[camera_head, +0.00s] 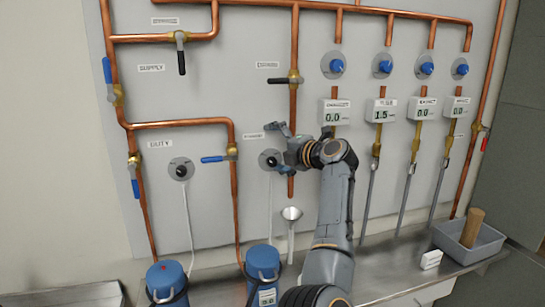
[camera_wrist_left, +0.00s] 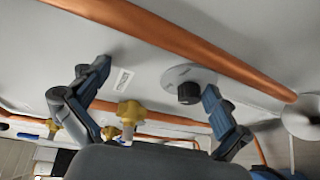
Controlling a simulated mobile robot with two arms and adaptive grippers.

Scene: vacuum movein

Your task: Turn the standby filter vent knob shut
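The standby filter vent knob is black (camera_head: 270,160) on a round grey plate, beside a small label that seems to read STANDBY. In the left wrist view the same knob (camera_wrist_left: 188,93) sits close to the inner side of the right-hand finger; contact cannot be told. My left gripper (camera_head: 277,149) is open in front of the panel, its fingers above and below the knob's level. In the wrist view the gripper (camera_wrist_left: 157,76) has its fingers wide apart with nothing held between them. The knob is partly hidden by the gripper in the head view. My right gripper is not in view.
A similar duty knob (camera_head: 181,171) is to the left. A copper pipe (camera_head: 293,110) runs down right behind my gripper; a white funnel (camera_head: 291,213) stands below. Blue canisters (camera_head: 166,280) stand on the bench. A grey bin (camera_head: 472,243) is at right.

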